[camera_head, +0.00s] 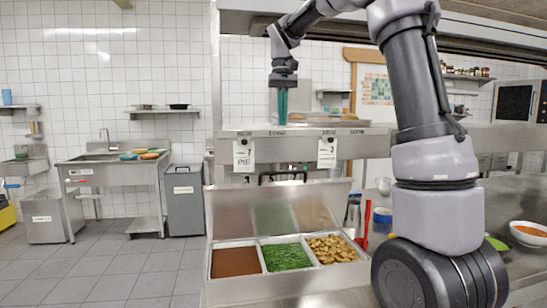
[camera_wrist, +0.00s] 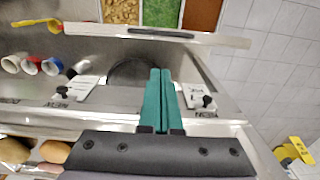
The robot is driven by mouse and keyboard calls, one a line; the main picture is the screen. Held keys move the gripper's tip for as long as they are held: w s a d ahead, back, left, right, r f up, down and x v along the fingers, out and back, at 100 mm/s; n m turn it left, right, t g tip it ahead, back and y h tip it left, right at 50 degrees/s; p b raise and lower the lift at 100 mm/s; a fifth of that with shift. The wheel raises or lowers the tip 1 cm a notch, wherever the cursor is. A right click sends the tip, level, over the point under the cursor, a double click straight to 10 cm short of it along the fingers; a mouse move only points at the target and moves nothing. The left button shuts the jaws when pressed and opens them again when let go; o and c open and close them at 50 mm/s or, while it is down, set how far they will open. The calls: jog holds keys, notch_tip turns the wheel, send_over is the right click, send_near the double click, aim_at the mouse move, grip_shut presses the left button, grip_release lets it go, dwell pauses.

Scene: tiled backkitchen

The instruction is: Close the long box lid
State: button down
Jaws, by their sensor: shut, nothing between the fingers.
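The long steel box (camera_head: 362,257) stands on the counter in the head view, with three filled compartments side by side. Its lid (camera_head: 235,208) is open and tilted up at the back of the box. In the wrist view the lid (camera_wrist: 215,40) shows nearly edge-on, with a dark handle strip (camera_wrist: 160,33) along it. My gripper (camera_head: 283,122) is above and behind the lid, over the upper shelf, pointing down. Its teal fingers are shut together and empty, and do not touch the lid. They also show in the wrist view (camera_wrist: 160,72).
A steel shelf (camera_head: 300,130) with two hanging tags runs behind and above the lid. A red utensil (camera_head: 365,225), a blue-and-white cup (camera_head: 382,216) and a metal bottle stand right of the box. A bowl of orange food (camera_head: 530,232) sits far right.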

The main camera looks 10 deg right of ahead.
jog(key=w, duration=0.1)
send_over(282, 183)
jog(key=f, duration=0.8)
jog(key=w+f, duration=0.1)
jog(key=f, duration=0.3)
jog(key=shift+f, duration=0.2)
jog(key=shift+s+f, duration=0.25)
jog(key=shift+s, duration=0.05)
jog(key=shift+s, duration=0.1)
